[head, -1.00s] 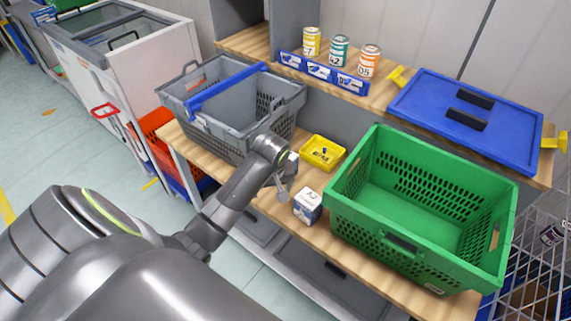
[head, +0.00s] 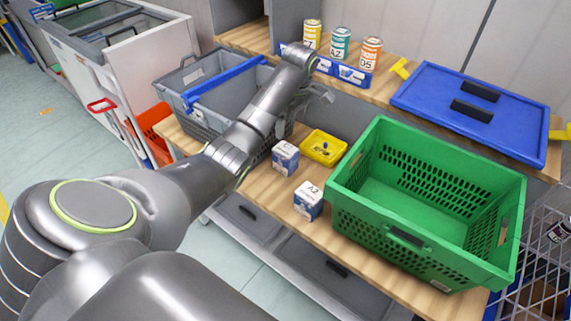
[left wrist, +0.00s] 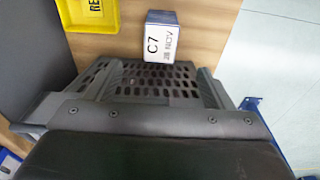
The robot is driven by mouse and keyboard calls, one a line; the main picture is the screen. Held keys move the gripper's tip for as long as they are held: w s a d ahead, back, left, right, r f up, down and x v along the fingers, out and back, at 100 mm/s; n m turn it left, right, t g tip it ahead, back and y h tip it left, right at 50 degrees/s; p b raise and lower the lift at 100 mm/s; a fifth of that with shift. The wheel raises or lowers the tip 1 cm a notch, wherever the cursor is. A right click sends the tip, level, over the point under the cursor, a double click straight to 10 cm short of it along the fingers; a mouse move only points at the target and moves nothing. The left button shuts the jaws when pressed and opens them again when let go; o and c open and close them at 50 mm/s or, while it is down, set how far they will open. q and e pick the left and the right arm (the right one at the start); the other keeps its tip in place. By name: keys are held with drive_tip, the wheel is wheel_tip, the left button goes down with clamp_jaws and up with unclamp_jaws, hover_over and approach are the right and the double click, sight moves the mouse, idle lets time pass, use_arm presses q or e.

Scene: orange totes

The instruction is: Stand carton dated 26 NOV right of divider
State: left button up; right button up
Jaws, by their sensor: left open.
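A white-and-blue carton marked C7 (head: 285,157) stands on the bench between the grey tote and the yellow tray. It also shows in the left wrist view (left wrist: 160,40), its date ending in NOV, the day number unclear. A blue divider (head: 226,84) crosses the grey tote (head: 172,101), partly hidden by my arm. My left gripper (head: 316,92) is open and empty, raised beyond the C7 carton. My right gripper is not in view.
A large green crate (head: 345,205) fills the right of the bench. Several cans stand on the shelf behind blue label holders, beside a blue lid (head: 470,105).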

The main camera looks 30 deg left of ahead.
sight(285, 149)
use_arm(q)
drive_tip(key=f, duration=0.4)
drive_tip(key=a+f, duration=0.1)
drive_tip(key=f, duration=0.4)
drive_tip(key=a+f, duration=0.1)
drive_tip(key=f, duration=0.3)
drive_tip(key=shift+f, duration=0.4)
drive_tip(key=c, duration=1.1)
drive_tip(key=shift+c, duration=1.2)
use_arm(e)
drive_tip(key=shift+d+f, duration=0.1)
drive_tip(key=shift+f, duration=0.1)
use_arm(q)
drive_tip(key=shift+r, duration=0.15)
